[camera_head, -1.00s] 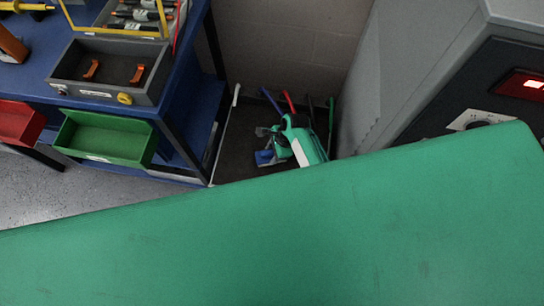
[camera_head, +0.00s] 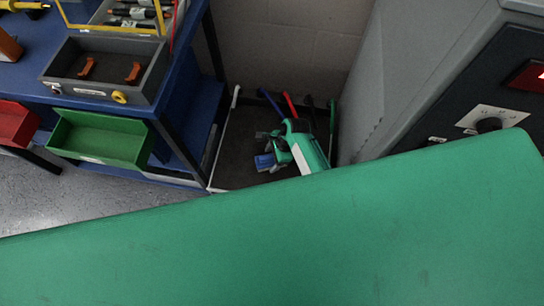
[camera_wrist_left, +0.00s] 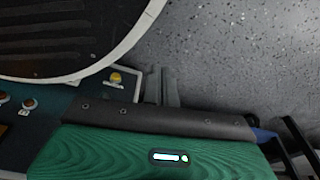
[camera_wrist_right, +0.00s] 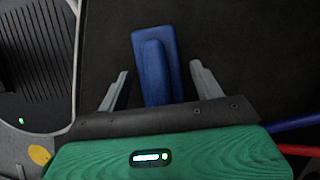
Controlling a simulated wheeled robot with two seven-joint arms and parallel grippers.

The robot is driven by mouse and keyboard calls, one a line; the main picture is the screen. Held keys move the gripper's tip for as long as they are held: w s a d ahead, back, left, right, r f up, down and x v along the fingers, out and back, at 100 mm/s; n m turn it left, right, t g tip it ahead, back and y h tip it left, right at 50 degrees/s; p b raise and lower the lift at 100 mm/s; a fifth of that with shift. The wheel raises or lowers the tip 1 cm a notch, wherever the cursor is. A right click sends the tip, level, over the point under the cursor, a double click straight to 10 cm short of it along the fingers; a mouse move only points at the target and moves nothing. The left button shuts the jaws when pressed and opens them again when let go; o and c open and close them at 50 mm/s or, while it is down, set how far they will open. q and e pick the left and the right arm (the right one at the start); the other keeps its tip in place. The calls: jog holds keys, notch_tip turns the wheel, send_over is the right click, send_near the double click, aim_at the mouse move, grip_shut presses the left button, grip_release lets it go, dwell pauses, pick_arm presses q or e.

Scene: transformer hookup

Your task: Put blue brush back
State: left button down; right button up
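A blue brush (camera_head: 264,162) lies low in the dark floor bay between the workbench and the grey cabinet. In the right wrist view its blue block-shaped part (camera_wrist_right: 156,65) stands between the fingers of my right gripper (camera_wrist_right: 160,82). The fingers are spread, with dark gaps on both sides of the blue part. The gripper body hides its lower end. In the head view my right gripper (camera_head: 277,143) is at the brush, partly covered by its own green housing. My left gripper (camera_wrist_left: 161,86) shows only in the left wrist view, its fingers close together with nothing visible between them.
Blue (camera_head: 270,103) and red (camera_head: 289,104) handles lean at the wall behind the right gripper. The blue workbench (camera_head: 205,105) with a green drawer (camera_head: 100,140) stands left. The grey cabinet (camera_head: 405,75) bounds the right. Speckled floor lies below my left gripper.

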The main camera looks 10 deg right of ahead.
jog(key=shift+r, duration=0.1)
jog(key=shift+d+r, duration=0.1)
jog(key=shift+r, duration=0.2)
pick_arm(q)
jog(key=s+a+f+p, duration=0.1)
jog(key=s+f+p, duration=0.1)
jog(key=s, duration=0.3)
jog(key=shift+a+f, duration=0.35)
jog(key=shift+f, duration=0.3)
pick_arm(e)
jog(key=v, duration=1.1)
jog(key=shift+r, duration=0.15)
jog(key=shift+d, duration=0.1)
